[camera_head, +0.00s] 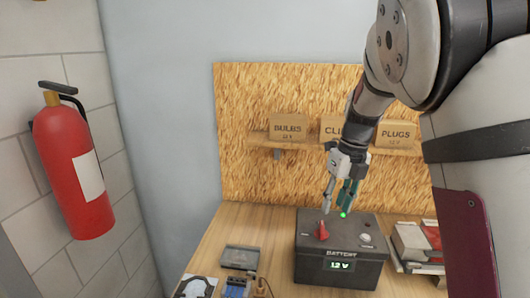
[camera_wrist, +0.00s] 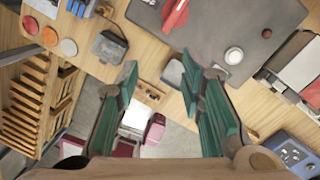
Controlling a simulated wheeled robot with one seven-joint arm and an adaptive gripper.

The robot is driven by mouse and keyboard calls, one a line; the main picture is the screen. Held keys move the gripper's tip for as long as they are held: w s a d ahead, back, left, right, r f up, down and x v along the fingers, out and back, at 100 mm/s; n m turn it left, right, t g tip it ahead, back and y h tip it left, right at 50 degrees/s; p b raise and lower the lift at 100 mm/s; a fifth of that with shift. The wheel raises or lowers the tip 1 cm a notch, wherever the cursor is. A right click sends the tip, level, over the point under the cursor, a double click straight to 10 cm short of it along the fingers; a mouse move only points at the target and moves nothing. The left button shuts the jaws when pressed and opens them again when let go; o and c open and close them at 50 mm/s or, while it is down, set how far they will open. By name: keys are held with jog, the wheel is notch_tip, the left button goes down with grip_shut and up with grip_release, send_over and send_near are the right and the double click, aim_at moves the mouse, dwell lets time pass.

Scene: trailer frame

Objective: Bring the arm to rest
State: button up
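My gripper (camera_head: 336,207) hangs at the end of my arm, fingers pointing down, above the back of the battery box in the head view. In the wrist view my gripper (camera_wrist: 159,80) shows two green-padded fingers spread apart with nothing between them. The dark battery box (camera_head: 340,270) stands on the wooden bench with a lit 12 V display on its front. A red switch lever (camera_head: 321,231) and a white round knob (camera_head: 365,238) are on its top. A green light spot shows just below the fingertips. I cannot tell the exact gap between fingertips and box.
The wooden bench (camera_head: 222,243) holds a grey tray (camera_head: 240,258) and blue parts left of the battery, and stacked books (camera_head: 412,241) to its right. A chipboard panel behind carries a shelf with boxes labelled BULBS (camera_head: 288,128) and PLUGS (camera_head: 396,135). A red fire extinguisher (camera_head: 70,165) hangs left.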

jog(key=s+r+n+t+y, duration=0.1)
jog(key=s+r+n, duration=0.3)
jog(key=s+n, duration=0.35)
jog(key=s+r+n+t, duration=0.1)
jog(key=s+r+n, duration=0.3)
jog(key=s+n, duration=0.3)
jog(key=s+n+t+h+b, duration=0.1)
jog(key=s+n+t+h, duration=0.1)
jog(key=s+n, duration=1)
jog(key=n+t, duration=0.1)
jog(key=n, duration=0.4)
jog(key=shift+a+f+b, duration=0.25)
jog(key=shift+a+b, duration=0.1)
jog(key=shift+b, duration=0.05)
